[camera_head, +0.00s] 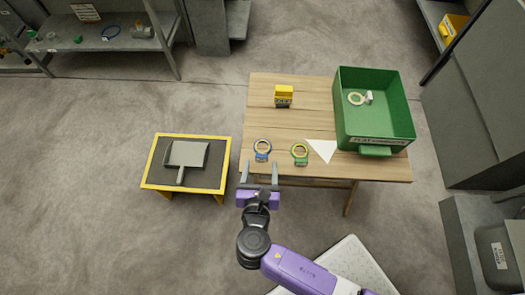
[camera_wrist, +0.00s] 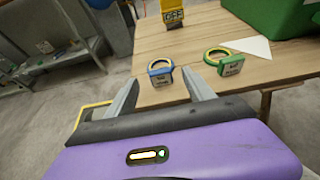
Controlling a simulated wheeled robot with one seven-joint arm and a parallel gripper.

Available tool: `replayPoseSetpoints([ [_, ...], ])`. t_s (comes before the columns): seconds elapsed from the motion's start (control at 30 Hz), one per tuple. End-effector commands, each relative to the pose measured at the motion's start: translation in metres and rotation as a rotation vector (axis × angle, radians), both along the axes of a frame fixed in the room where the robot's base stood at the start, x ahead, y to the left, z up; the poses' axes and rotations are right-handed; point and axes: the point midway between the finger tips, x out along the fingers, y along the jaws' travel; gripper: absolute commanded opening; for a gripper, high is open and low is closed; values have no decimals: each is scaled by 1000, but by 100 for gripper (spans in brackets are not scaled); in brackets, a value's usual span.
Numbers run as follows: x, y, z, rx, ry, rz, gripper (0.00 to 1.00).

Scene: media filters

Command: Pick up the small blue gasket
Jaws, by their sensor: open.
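The small blue gasket (camera_head: 262,148) is a ring with a tag, near the front left of the wooden table (camera_head: 300,95). It also shows in the wrist view (camera_wrist: 160,70), between and beyond my two fingers. My gripper (camera_head: 259,171) is open and empty, just off the table's front edge, on the near side of the blue gasket and apart from it. In the wrist view my gripper (camera_wrist: 165,95) has its fingers spread wide. A green gasket (camera_head: 300,152) with a tag lies to the right of the blue one.
A white triangle (camera_head: 322,150) lies right of the green gasket. A green bin (camera_head: 345,115) with a pale ring (camera_head: 356,98) inside stands at the table's right. A yellow-topped box (camera_head: 284,95) is farther back. A low yellow-edged stand (camera_head: 150,183) holding a dustpan (camera_head: 187,155) is at left.

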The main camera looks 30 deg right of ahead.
Motion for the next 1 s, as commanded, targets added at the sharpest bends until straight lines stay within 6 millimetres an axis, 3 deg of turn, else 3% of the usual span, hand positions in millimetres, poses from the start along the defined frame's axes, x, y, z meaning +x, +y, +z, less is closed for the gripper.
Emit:
replayPoseSetpoints([
  [0.4,36,-26,-24,1,-2,0,62],
  [0.67,38,-27,-25,2,-1,2,62],
  [1.0,38,-27,-25,2,-2,2,0],
])
